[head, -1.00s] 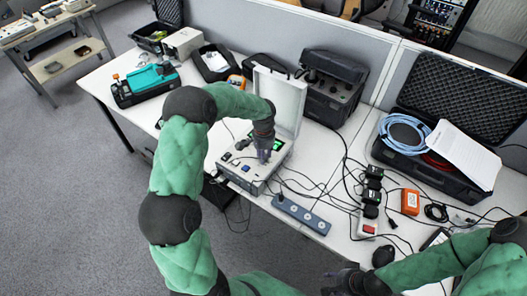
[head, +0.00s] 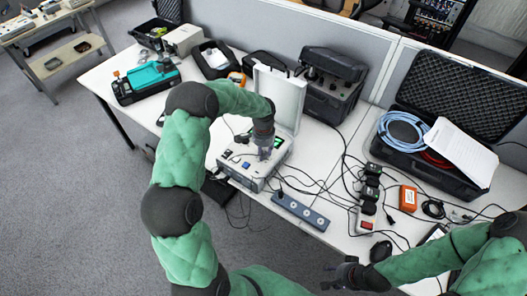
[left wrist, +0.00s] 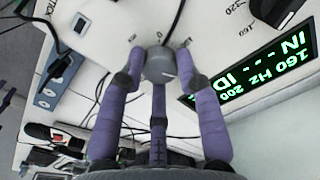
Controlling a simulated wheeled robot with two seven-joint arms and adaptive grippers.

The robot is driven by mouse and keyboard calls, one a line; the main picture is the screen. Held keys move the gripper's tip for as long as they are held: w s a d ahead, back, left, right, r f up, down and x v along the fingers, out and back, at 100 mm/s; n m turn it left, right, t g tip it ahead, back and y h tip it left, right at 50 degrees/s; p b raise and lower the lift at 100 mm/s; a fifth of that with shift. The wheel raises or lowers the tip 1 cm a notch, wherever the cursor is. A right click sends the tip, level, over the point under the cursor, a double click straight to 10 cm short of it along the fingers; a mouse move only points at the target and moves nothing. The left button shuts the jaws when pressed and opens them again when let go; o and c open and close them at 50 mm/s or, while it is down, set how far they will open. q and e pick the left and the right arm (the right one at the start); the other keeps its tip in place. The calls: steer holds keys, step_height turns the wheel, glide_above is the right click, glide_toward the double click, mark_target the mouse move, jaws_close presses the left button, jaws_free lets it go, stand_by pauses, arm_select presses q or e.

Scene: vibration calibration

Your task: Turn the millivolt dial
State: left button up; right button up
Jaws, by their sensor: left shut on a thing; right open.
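The calibrator (head: 243,182) is a light grey case with its lid raised, standing on the white table. My left gripper (head: 265,154) points down onto its top panel, left of the lit green display (head: 278,143). In the left wrist view the purple-grey fingers are closed around a grey dial (left wrist: 159,66); its label is too unclear to read. The display (left wrist: 255,72) shows upside-down green text including "160 Hz" and "200". My right gripper (head: 340,274) is open and empty near the front of the table.
A power strip (head: 300,211) lies in front of the calibrator, with cables running across the table. An orange box (head: 408,198) and an open black case (head: 430,150) with blue cable are to the right. A black equipment case (head: 333,82) stands behind.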

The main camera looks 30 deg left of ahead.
mark_target(264, 154)
arm_select(q)
steer(key=o, duration=1.2)
steer(key=shift+c, duration=0.2)
steer(key=shift+r, duration=0.1)
step_height(264, 154, up, 12)
steer(key=shift+s+f, duration=0.1)
steer(key=shift+f, duration=0.1)
